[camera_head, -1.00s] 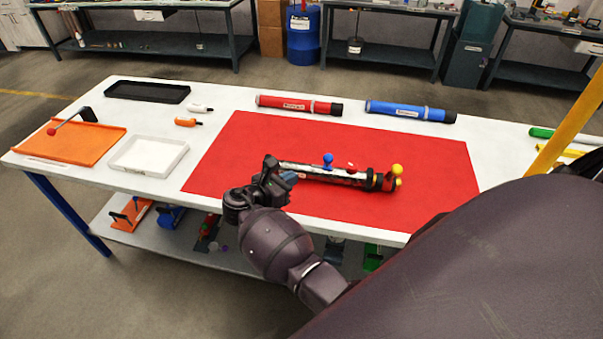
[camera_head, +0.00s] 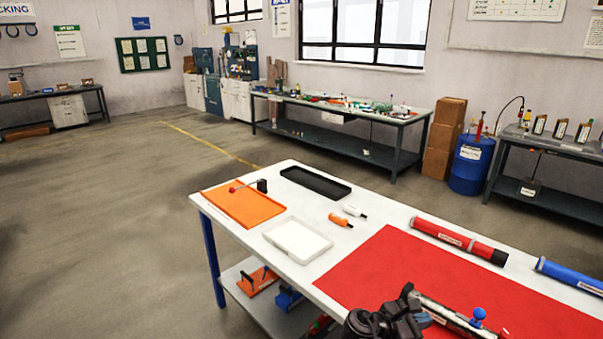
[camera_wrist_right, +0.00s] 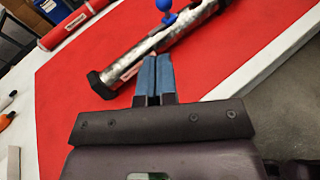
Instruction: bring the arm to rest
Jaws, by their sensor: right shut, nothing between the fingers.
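My right gripper (camera_head: 410,296) shows at the bottom edge of the head view, at the left end of a silver pump tube (camera_head: 442,312) on the red mat (camera_head: 375,265). In the right wrist view its two blue-grey fingers (camera_wrist_right: 155,62) are shut together with nothing between them. They point toward the silver tube (camera_wrist_right: 165,45), which has a blue ball-topped part (camera_wrist_right: 165,6) on it. I cannot tell whether the fingertips touch the tube. The tube's right part is cut off in the head view. My left gripper is not in view.
Open floor (camera_head: 110,230) lies to the left.

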